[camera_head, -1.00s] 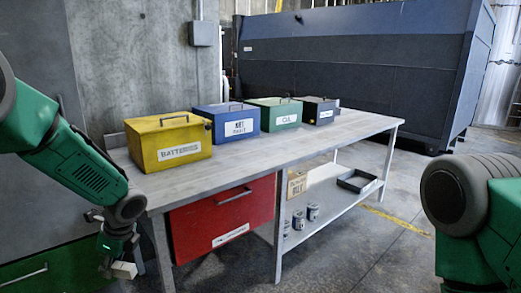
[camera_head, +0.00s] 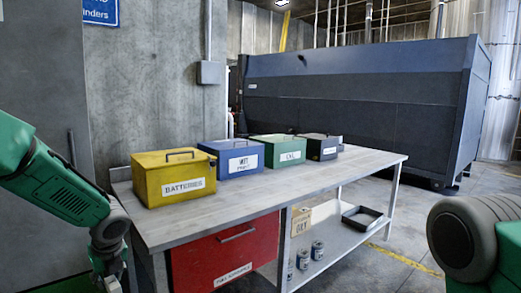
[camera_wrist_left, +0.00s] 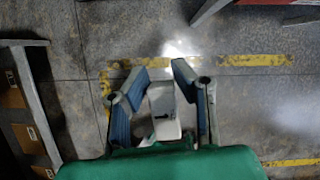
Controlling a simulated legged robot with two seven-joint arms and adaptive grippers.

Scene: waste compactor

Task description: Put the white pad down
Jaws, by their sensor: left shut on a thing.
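The white pad (camera_wrist_left: 162,104) sits between the two blue-lined fingers of my left gripper (camera_wrist_left: 158,82) in the left wrist view. The gripper is shut on it, pointing down over the grey concrete floor. In the head view my left gripper (camera_head: 112,284) hangs at the bottom left edge, beside the near left end of the workbench (camera_head: 215,207) and below its top. The pad does not show there. Only a green and grey part of my right arm shows at the right, and its gripper is out of view.
A yellow batteries box (camera_head: 174,178), a blue box (camera_head: 233,158), a green box (camera_head: 285,151) and a black box (camera_head: 321,147) stand along the bench's back. The front strip of its top is clear. A red drawer (camera_head: 224,255) is below. Yellow lines (camera_wrist_left: 255,60) mark the floor.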

